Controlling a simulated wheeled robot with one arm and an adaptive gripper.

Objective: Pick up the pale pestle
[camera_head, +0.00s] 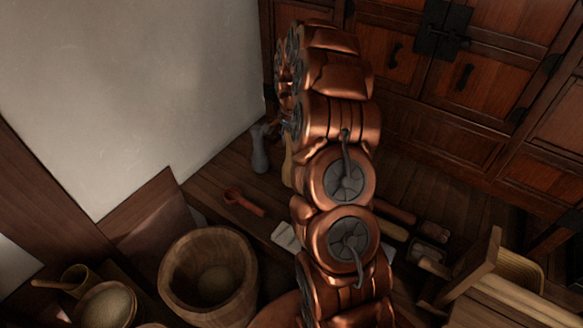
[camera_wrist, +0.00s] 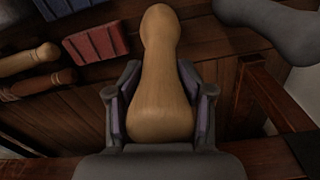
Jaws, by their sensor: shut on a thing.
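The pale pestle (camera_wrist: 160,105) is a smooth, light wooden piece with a rounded knob and a wide, swelling end. It fills the middle of the wrist view, with its wide end towards my palm. My gripper (camera_wrist: 160,72) is shut on it, one dark finger on each side. In the head view a pale sliver of the pestle (camera_head: 288,168) shows beside my copper-coloured arm, which hides the rest and most of my gripper. I cannot tell whether the pestle is clear of the surface below.
A grey pestle-like piece (camera_wrist: 265,28) lies close by; it also shows in the head view (camera_head: 259,152). A red-brown ladle (camera_head: 243,202), a wooden bucket (camera_head: 177,290) and a red block (camera_wrist: 95,43) are around. A pale wall and dark cabinet (camera_head: 450,130) stand behind.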

